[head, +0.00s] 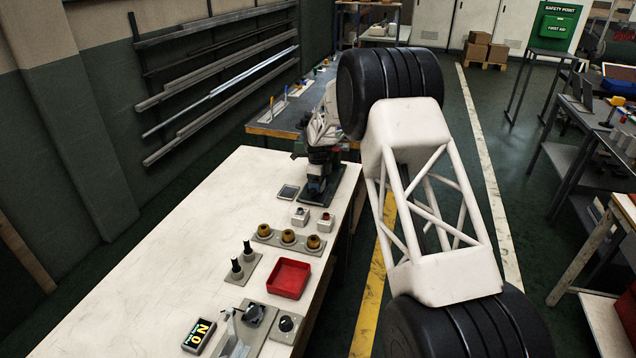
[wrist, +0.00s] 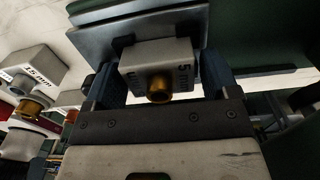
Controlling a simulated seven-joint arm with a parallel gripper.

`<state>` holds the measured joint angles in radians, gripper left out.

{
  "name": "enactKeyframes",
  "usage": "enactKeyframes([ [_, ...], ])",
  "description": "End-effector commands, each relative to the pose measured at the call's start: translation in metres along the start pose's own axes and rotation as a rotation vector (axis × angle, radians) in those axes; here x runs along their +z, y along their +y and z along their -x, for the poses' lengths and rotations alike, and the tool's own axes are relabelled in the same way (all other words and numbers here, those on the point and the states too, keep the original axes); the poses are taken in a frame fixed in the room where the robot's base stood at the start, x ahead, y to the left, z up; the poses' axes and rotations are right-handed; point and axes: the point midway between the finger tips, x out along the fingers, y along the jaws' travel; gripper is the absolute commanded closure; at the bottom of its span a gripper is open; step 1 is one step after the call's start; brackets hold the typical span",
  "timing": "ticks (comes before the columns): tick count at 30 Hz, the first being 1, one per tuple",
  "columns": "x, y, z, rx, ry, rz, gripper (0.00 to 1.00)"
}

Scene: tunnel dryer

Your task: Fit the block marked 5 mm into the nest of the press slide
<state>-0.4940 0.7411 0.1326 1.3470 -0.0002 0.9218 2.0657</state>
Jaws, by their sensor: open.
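The grey block marked 5 mm (wrist: 158,60), with a brass knob, sits between the two blue fingers of my gripper (wrist: 162,82) in the wrist view. The fingers are open, one on each side of the block. A dark grey plate structure (wrist: 135,30), which looks like part of the press slide, lies behind the block. I cannot tell whether the block is seated in the nest. In the head view my gripper (head: 316,184) is low over a dark base (head: 340,190) at the white table's far right edge. The 5 mm block cannot be made out there.
A block marked 15 mm (wrist: 38,66) shows at left in the wrist view. The table's left part is clear.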

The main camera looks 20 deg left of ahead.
Motion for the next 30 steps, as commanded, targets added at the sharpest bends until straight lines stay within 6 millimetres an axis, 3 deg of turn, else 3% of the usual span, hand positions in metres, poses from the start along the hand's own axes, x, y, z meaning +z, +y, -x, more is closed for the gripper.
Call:
enactKeyframes([
  [18, 0.0, -0.001, 0.067, -0.003, -0.002, 0.0, 0.05],
  [30, 0.0, -0.001, 0.078, -0.003, -0.001, -0.001, 0.05],
])
